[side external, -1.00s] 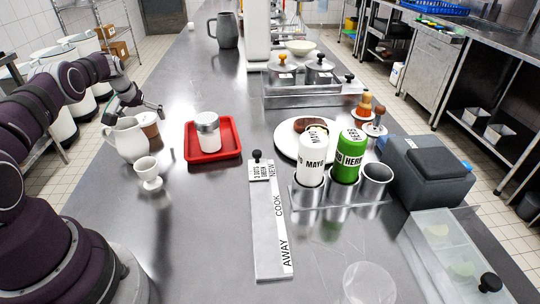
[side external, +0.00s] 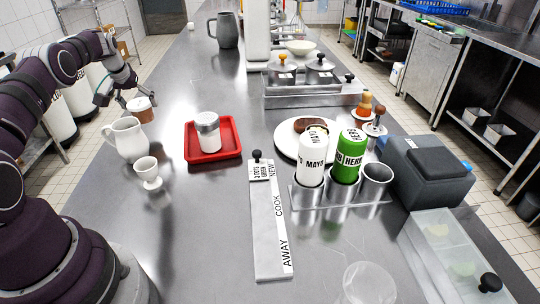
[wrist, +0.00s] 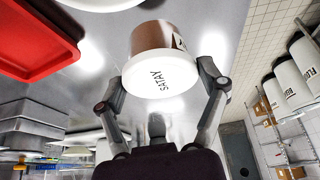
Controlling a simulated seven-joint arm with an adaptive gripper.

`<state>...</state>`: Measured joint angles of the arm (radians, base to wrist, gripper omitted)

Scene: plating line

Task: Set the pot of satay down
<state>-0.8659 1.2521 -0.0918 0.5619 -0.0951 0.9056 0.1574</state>
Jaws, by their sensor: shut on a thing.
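The pot of satay (side external: 141,112) is a small brown tub with a white lid, behind the white jug at the left in the side view. In the wrist view the pot (wrist: 163,38) shows its lid marked SATAY, between the two fingers of my gripper (wrist: 160,82). My gripper (side external: 128,98) is shut on the pot, reaching it from the left in the side view. I cannot tell whether the pot's base touches the steel counter (side external: 205,255).
The white jug (side external: 129,139) and a white footed cup (side external: 148,173) stand close in front of the pot. Bare counter lies behind the tray.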

